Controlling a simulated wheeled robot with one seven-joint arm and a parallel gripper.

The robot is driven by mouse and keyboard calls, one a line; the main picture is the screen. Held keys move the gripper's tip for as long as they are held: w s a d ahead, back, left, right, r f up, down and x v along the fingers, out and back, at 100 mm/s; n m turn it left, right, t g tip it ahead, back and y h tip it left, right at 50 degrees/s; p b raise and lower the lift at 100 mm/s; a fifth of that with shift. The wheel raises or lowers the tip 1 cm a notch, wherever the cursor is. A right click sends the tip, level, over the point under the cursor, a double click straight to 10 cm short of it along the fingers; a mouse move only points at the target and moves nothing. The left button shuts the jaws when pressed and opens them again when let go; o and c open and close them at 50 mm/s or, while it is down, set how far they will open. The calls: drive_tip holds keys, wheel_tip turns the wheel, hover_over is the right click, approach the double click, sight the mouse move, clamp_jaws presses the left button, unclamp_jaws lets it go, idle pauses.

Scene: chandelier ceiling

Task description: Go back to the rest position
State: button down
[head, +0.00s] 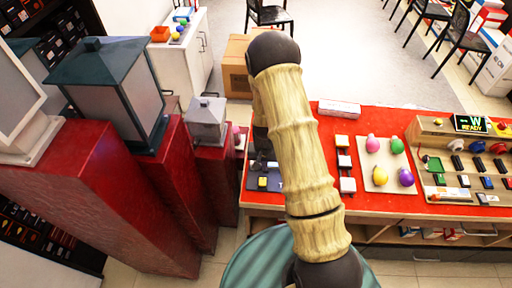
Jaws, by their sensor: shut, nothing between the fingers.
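My arm rises from the bottom middle of the head view, with pale, bamboo-like links and dark joints, and bends at a dark elbow near the top. My gripper (261,160) shows only in part as a dark shape left of the pale link, over the left end of the red table (300,188). It is shut and empty. The pale link hides much of it, and the exact height of its fingertips above the table cannot be told.
A board with colored bulbs (379,184), white blocks (344,160) and a control panel (455,160) lie on the table. Lanterns (110,85) stand on red pillars (95,190) at left. Behind are a cardboard box (236,70), white cabinet (185,60), chairs (268,14) and open floor.

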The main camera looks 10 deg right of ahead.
drive_tip(key=s+r+n+t, duration=0.1)
drive_tip(key=s+r, duration=0.3)
drive_tip(key=r, duration=0.3)
drive_tip(key=s+r+n+b, duration=0.1)
drive_tip(key=s+r, duration=0.4)
drive_tip(key=r, duration=0.3)
drive_tip(key=s+r+n+t+b, duration=0.1)
drive_tip(key=s+r, duration=0.4)
drive_tip(key=r, duration=0.3)
drive_tip(key=shift+s+r+n+t, duration=0.25)
drive_tip(key=shift+n+t, duration=0.05)
drive_tip(key=shift+w, duration=0.1)
drive_tip(key=shift+w, duration=0.1)
